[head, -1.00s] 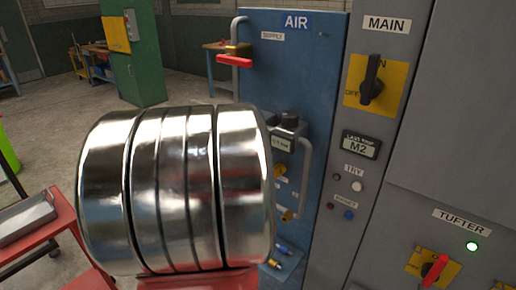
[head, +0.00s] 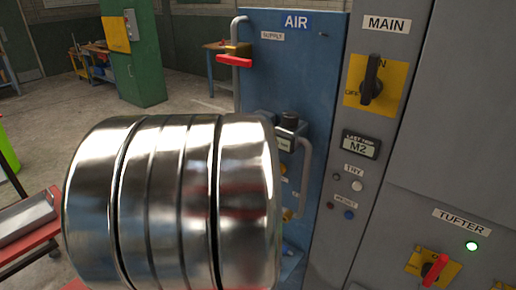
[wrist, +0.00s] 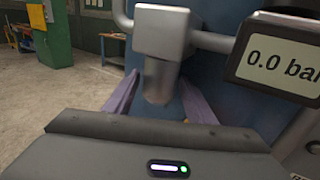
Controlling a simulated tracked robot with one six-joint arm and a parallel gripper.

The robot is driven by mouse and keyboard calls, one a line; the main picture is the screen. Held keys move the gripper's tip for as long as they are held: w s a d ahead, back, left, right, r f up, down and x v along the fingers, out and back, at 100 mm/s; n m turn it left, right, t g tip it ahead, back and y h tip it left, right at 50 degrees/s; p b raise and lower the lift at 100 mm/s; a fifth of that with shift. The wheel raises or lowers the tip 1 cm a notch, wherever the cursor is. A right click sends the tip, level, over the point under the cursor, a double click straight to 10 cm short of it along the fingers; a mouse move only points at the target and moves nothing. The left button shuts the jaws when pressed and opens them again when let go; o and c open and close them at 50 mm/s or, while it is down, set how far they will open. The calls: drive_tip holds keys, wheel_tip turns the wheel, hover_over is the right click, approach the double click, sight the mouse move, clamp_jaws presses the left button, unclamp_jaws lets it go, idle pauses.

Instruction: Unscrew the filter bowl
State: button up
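The filter bowl (wrist: 158,88) is a short grey cylinder hanging under a square grey filter head (wrist: 162,30) in the wrist view. My gripper (wrist: 160,76) has its two purple-grey fingers apart, one on each side of the bowl. A narrow gap shows at the left finger; contact at the right finger is hard to judge. The gauge (wrist: 284,58) to the right reads 0.0 bar. In the head view, my shiny arm link hides the bowl and the gripper.
The blue AIR panel (head: 285,80) carries a red supply handle (head: 234,60) at upper left and grey pipes. The grey MAIN cabinet (head: 385,100) stands to its right, with a black switch (head: 371,80). A red cart (head: 30,245) is at left.

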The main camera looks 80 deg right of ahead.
drive_tip(key=shift+r, duration=1.4)
drive_tip(key=shift+c, duration=0.4)
drive_tip(key=shift+f, duration=0.2)
drive_tip(key=c, duration=1.1)
drive_tip(key=shift+m+g, duration=0.3)
drive_tip(key=shift+c, duration=0.2)
drive_tip(key=shift+m+g, duration=1.3)
drive_tip(key=shift+g, duration=0.7)
drive_tip(key=shift+m+g+y, duration=0.5)
drive_tip(key=shift+m+g, duration=0.2)
drive_tip(key=shift+g, duration=0.4)
drive_tip(key=shift+m+g+y, duration=0.3)
drive_tip(key=shift+g, duration=0.3)
drive_tip(key=shift+s, duration=0.1)
drive_tip(key=shift+m, duration=0.3)
